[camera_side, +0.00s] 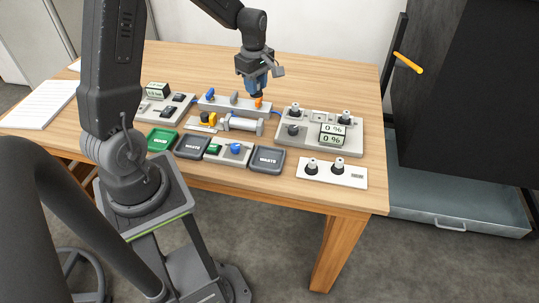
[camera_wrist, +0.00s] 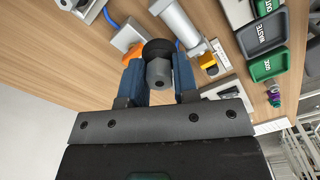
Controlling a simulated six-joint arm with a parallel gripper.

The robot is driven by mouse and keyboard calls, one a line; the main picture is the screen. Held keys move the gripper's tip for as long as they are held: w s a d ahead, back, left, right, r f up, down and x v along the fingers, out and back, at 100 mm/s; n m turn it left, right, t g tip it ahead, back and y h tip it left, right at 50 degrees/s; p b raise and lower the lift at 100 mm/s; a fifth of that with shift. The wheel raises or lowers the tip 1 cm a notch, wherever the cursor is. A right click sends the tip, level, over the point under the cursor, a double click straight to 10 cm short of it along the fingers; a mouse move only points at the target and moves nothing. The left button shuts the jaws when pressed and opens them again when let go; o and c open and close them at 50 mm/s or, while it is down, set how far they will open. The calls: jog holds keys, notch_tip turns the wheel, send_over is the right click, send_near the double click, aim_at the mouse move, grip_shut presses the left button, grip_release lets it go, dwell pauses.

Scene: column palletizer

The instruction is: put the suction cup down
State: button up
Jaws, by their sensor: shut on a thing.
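My gripper (camera_side: 257,87) is shut on a suction cup, and its blue fingers stand on either side of the part in the wrist view (camera_wrist: 158,76). The suction cup (camera_wrist: 158,50) shows a round black rim and a grey body between the fingers. In the side view it is small and mostly hidden by the fingers. The gripper is over the long grey block (camera_side: 222,105) at the back of the table, close to an orange piece (camera_side: 258,103). I cannot tell whether the cup touches anything.
A white plate (camera_side: 347,176) with two black-based parts lies at the front right. A grey panel (camera_side: 350,137) with knobs and displays stands behind it. Grey waste trays (camera_side: 266,160), a green tray (camera_side: 162,139) and a metal cylinder (camera_side: 243,124) lie nearby. The table's right side (camera_side: 370,95) is clear.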

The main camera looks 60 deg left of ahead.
jog(key=s+d+f, duration=0.1)
jog(key=s+d, duration=0.3)
jog(key=s, duration=0.6)
send_over(268, 160)
notch_tip(268, 160, down, 7)
jog(key=shift+s+f, duration=0.15)
jog(key=shift+d+f, duration=0.1)
jog(key=shift+f, duration=1.95)
jog(key=shift+f, duration=0.15)
jog(key=o, duration=0.6)
